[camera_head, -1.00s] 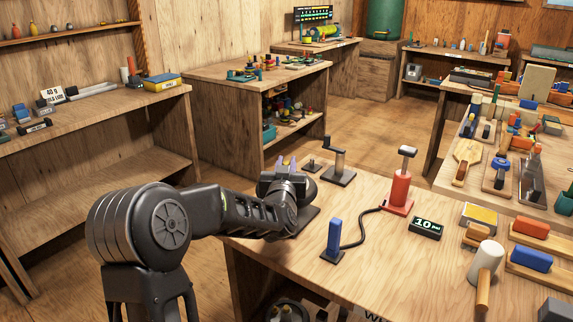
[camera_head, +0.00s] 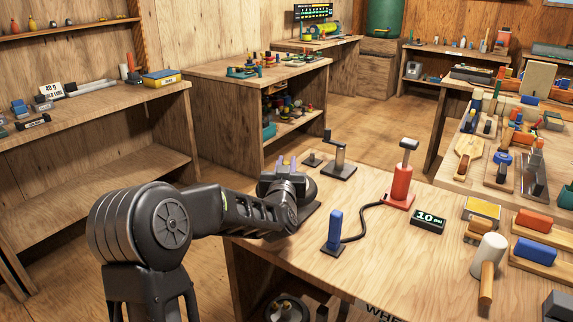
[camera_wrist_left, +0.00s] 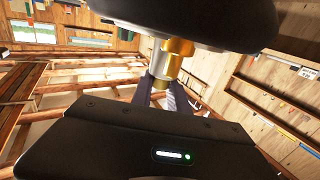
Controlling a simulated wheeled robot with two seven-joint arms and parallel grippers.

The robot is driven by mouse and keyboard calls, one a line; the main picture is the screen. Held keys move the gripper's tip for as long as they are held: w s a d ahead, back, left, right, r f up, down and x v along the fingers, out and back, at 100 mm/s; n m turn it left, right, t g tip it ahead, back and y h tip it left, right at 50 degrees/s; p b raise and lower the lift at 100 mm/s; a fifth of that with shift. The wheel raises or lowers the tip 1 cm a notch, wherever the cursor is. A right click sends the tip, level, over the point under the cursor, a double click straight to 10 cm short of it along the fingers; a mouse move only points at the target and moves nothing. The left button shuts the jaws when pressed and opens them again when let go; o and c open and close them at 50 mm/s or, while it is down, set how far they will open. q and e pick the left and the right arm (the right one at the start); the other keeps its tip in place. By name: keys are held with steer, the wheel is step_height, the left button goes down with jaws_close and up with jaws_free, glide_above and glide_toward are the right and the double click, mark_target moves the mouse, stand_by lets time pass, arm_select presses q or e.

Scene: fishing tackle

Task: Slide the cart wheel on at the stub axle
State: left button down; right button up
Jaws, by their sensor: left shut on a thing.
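In the left wrist view, the fingers (camera_wrist_left: 157,92) are shut on a brass-coloured hub (camera_wrist_left: 181,48). A big dark disc, seemingly the cart wheel (camera_wrist_left: 190,15), fills the top of that view beside the hub. In the head view the dark wheel (camera_head: 311,188) shows partly behind my wrist. A silver cylinder (camera_wrist_left: 150,62), perhaps the stub axle, sits by the hub; whether it is inside the wheel I cannot tell. My right gripper is not in view.
A dark plate (camera_head: 300,222) lies under my wrist.

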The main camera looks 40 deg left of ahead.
arm_select(q)
steer(key=shift+f+b, duration=1.1)
steer(key=c, duration=1.5)
jaws_free()
steer(key=shift+r, duration=0.1)
steer(key=o, duration=0.3)
steer(key=shift+f, duration=0.25)
steer(key=shift+v, duration=3.95)
steer(key=shift+r, duration=0.15)
